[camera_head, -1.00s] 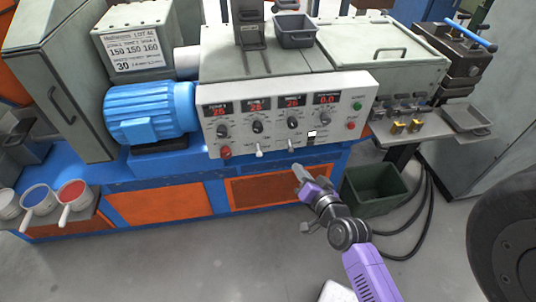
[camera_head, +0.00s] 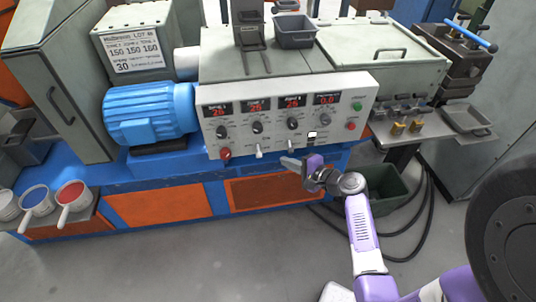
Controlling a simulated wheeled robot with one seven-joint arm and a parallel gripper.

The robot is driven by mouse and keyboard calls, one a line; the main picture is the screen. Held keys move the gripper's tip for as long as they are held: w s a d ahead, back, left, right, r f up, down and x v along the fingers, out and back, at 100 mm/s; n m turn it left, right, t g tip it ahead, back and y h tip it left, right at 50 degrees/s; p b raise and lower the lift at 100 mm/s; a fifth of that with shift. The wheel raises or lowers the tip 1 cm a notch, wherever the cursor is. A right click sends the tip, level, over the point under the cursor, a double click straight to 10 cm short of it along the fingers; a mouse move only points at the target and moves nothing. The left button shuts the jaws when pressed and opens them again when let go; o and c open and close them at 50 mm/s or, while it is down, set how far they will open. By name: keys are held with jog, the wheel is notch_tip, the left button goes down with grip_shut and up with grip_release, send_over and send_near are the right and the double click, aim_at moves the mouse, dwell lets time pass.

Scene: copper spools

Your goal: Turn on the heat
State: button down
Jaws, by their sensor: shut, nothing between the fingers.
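The white control panel (camera_head: 335,95) is on the front of the machine. It has several red displays (camera_head: 257,103), the left ones reading about 25 and the right one 0.0. Black knobs (camera_head: 257,128) sit below the displays. Along the bottom are a red knob (camera_head: 225,154), a white toggle lever (camera_head: 259,152) and a second lever (camera_head: 291,146). A green button (camera_head: 357,106) and a red button (camera_head: 351,126) are at the right. My gripper (camera_head: 287,161) is shut and empty, just below the panel's lower edge near the second lever. I cannot tell if it touches anything.
A dark green bin (camera_head: 385,190) stands on the floor behind my arm. Black cables (camera_head: 425,215) lie beside it. A blue motor (camera_head: 150,112) is left of the panel. The floor in front is clear.

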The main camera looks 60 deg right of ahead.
aim_at(258, 150)
jog(key=x, duration=1)
dwell(0.4)
jog(key=shift+r+p, duration=0.1)
jog(key=shift+p, duration=0.5)
